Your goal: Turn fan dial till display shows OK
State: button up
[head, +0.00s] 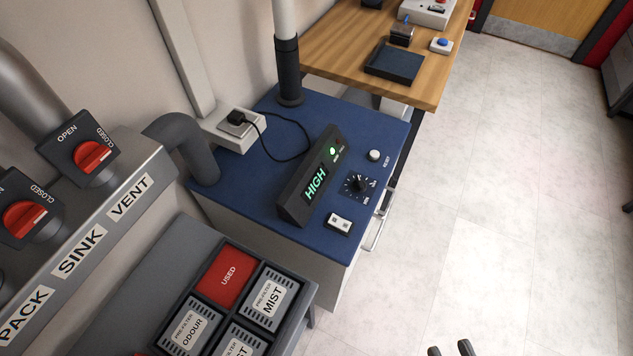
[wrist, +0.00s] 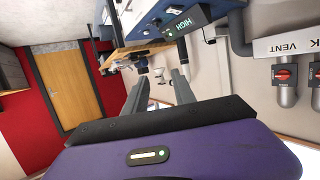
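The fan dial (head: 359,184) is a small black knob with a marked scale on the blue-topped cabinet. The wedge-shaped display (head: 315,182) beside it reads HIGH in green letters, with a green light lit near its far end.
A white reset button (head: 374,155) and a small black-and-white switch (head: 339,223) flank the dial. A black cable runs from a wall socket (head: 235,122). A wooden bench (head: 345,45) with a dark tray (head: 394,64) stands beyond. The floor to the right is clear.

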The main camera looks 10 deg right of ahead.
aim_at(360, 180)
jog(key=w+f+t, duration=0.1)
jog(key=w+f, duration=0.3)
jog(key=w, duration=1.3)
jog(key=w+f+t, duration=0.1)
jog(key=w+f, duration=0.3)
jog(key=w, duration=1.3)
jog(key=f+g, duration=0.1)
jog(key=f, duration=0.1)
jog(key=w+f+g, duration=0.1)
jog(key=f, duration=0.2)
jog(key=w+f+g, duration=0.1)
jog(key=f, duration=0.1)
jog(key=shift+w+a+f+b, duration=0.2)
jog(key=shift+f+b, duration=0.05)
jog(key=shift+b, duration=0.1)
jog(key=shift+x, duration=3.8)
jog(key=shift+a+f, duration=0.1)
jog(key=shift+f, duration=0.1)
grip_shut()
